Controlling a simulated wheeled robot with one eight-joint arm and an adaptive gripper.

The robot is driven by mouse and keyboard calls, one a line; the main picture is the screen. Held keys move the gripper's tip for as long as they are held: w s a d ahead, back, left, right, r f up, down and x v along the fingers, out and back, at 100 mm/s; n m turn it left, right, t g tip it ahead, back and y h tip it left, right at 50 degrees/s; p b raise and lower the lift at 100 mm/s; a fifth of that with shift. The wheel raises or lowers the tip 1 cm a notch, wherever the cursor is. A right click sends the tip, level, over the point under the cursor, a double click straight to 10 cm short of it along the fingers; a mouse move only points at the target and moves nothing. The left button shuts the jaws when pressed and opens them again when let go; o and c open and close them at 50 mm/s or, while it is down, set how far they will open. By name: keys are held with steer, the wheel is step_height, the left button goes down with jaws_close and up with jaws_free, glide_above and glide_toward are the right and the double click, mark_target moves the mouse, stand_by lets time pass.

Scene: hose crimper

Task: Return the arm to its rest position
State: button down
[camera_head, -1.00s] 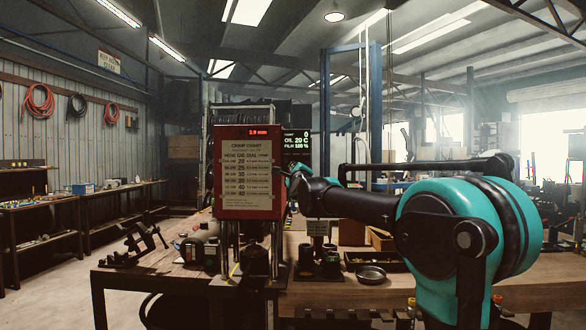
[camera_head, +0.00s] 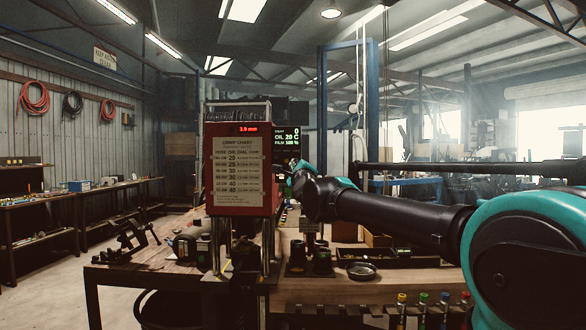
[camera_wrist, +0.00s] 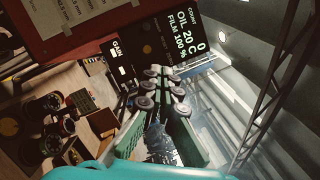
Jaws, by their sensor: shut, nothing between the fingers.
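My teal and black arm (camera_head: 400,215) stretches from the right edge toward the red crimper in the head view. My gripper (camera_wrist: 161,92) is shut and empty in the wrist view, its two fingers meeting in front of the black display. In the head view its fingers are hidden or too small to make out beside the crimper. The red crimper (camera_head: 213,150) stands on the bench with a crimp chart on its front and a red readout on top. The black display (camera_head: 287,140) with green and white text is just right of it; it also shows in the wrist view (camera_wrist: 178,40).
The wooden bench (camera_head: 420,280) carries a round dish (camera_head: 361,271), black cylindrical parts (camera_head: 322,260) and a black clamp-like tool (camera_head: 128,242). Several colour-topped tools (camera_head: 422,305) stand at the bench's front right. A blue post frame (camera_head: 373,100) rises behind. Open floor lies at left.

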steer(key=shift+s+r, duration=0.1)
steer(key=shift+s, duration=0.35)
steer(key=s+d+f+n+g, duration=0.1)
steer(key=s+f+n+g, duration=0.3)
steer(key=f, duration=0.7)
steer(key=s+d+f+n+g+y, duration=0.15)
steer(key=f+n, duration=0.35)
steer(key=f, duration=0.6)
steer(key=s+d+f+n+g+h, duration=0.1)
steer(key=s+d+f+n+g, duration=0.25)
steer(key=f, duration=0.75)
steer(key=s+d+f+n+g+h, duration=0.1)
steer(key=s+d+f+n+g, duration=0.2)
steer(key=s+f, duration=1)
steer(key=s+d+f+n+g+h, duration=0.2)
steer(key=s+d+f+n+g, duration=0.2)
steer(key=s+f, duration=0.9)
steer(key=d+n, duration=0.2)
steer(key=n, duration=0.1)
steer(key=shift+s+d, duration=0.2)
